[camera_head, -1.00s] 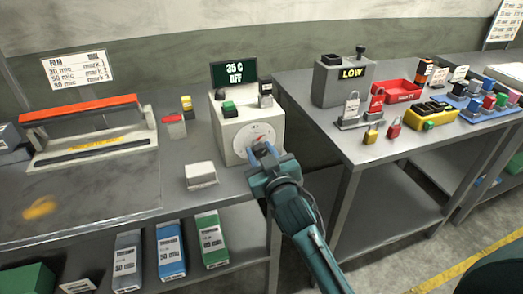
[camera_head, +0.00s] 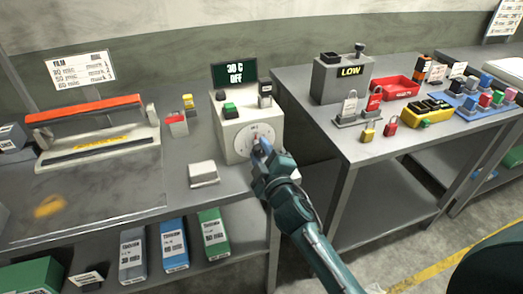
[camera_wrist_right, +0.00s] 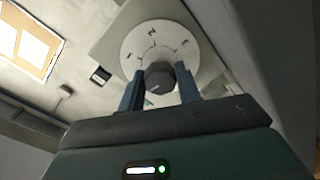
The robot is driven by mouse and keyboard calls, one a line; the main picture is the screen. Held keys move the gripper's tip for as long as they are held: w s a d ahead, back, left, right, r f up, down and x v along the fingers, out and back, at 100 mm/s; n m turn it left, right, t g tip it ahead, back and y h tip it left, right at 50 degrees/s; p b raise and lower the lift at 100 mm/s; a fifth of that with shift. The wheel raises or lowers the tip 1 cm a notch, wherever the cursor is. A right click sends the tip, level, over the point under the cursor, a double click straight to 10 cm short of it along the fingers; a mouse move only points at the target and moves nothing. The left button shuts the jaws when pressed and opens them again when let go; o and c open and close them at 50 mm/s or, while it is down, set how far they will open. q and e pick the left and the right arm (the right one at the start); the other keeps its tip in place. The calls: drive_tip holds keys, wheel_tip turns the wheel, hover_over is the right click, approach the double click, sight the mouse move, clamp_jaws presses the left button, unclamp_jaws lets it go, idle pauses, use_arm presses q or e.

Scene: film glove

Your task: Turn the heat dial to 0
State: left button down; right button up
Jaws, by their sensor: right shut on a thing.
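The heat dial (camera_wrist_right: 160,75) is a dark knob on a round white scale plate (camera_wrist_right: 186,42) with numbers. It sits on the front of a pale control box (camera_head: 225,142). In the head view my right gripper (camera_head: 260,148) covers most of the knob. In the right wrist view its two fingers stand on either side of the knob, and the gripper is shut on it. The number the knob points at is too small to tell. The display (camera_head: 234,73) above the box reads "30 C OFF". My left gripper is not in view.
A film sealer (camera_head: 95,135) with an orange bar stands at the left. A green button (camera_head: 229,110) and a dark switch (camera_head: 264,92) sit on top of the box. A white block (camera_head: 203,173) lies in front. The right bench (camera_head: 330,130) carries locks and trays.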

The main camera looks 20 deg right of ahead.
drive_tip(key=shift+r+n, duration=0.15)
drive_tip(key=shift+n, duration=0.35)
drive_tip(key=o, duration=1)
drive_tip(key=shift+c, duration=0.2)
drive_tip(key=s+b, duration=0.2)
drive_tip(key=s, duration=1.1)
drive_tip(key=shift+d, duration=0.2)
drive_tip(key=shift+f, duration=0.2)
